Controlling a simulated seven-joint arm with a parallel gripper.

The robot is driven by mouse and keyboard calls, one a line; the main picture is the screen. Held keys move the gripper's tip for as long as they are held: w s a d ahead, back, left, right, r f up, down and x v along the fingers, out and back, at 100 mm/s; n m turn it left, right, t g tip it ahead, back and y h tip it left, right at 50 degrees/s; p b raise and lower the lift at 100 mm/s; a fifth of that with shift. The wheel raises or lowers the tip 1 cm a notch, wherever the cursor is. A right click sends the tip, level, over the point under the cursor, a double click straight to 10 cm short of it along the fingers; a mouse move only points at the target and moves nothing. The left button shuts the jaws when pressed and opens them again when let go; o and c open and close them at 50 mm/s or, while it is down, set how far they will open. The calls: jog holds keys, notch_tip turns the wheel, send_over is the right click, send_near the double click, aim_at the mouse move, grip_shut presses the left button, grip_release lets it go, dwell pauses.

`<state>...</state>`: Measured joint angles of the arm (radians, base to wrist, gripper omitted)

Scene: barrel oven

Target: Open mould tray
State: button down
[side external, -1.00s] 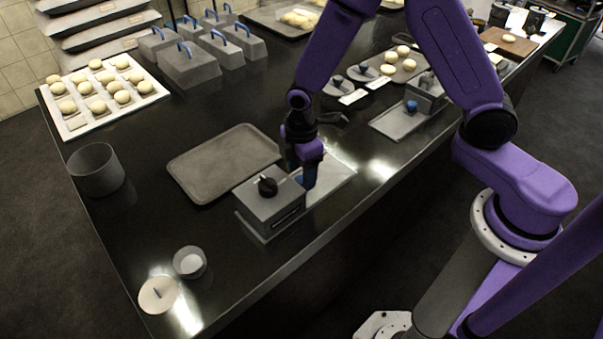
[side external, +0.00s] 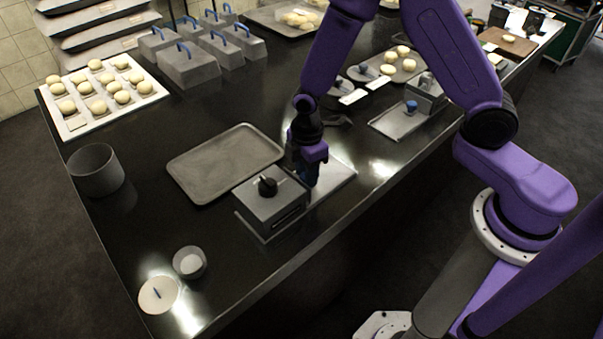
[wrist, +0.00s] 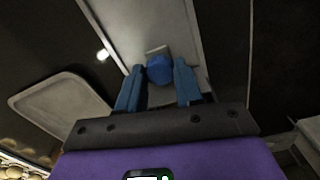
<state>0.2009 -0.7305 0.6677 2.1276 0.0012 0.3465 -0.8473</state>
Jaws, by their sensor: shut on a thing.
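The mould unit is a grey metal box (side external: 272,203) with a black knob (side external: 267,186) on top. It stands on a flat metal base plate (side external: 337,178) near the table's front edge. My gripper (side external: 308,182) is low at the box's right side, over the plate. In the wrist view, my gripper (wrist: 158,78) has its two blue fingers on either side of a round blue knob (wrist: 160,69), and is shut on it. The knob sits on a small grey bracket over the plate. In the side view the fingers mostly hide this knob.
A flat empty tray (side external: 222,165) lies close behind the box. A second unit with a blue knob (side external: 411,106) stands farther right. A grey cylinder (side external: 97,170), a small cup (side external: 190,262) and a round white dish (side external: 159,294) stand to the left. The table's front edge is close.

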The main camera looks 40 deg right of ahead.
jog(key=d, duration=1)
jog(key=c, duration=0.7)
grip_release()
jog(key=shift+c, duration=0.2)
notch_tip(320, 180, up, 18)
jog(key=shift+f, duration=0.25)
jog(key=s+a+m, duration=0.2)
jog(key=s+m, duration=0.1)
jog(key=s, duration=2.1)
jog(key=shift+r, duration=0.35)
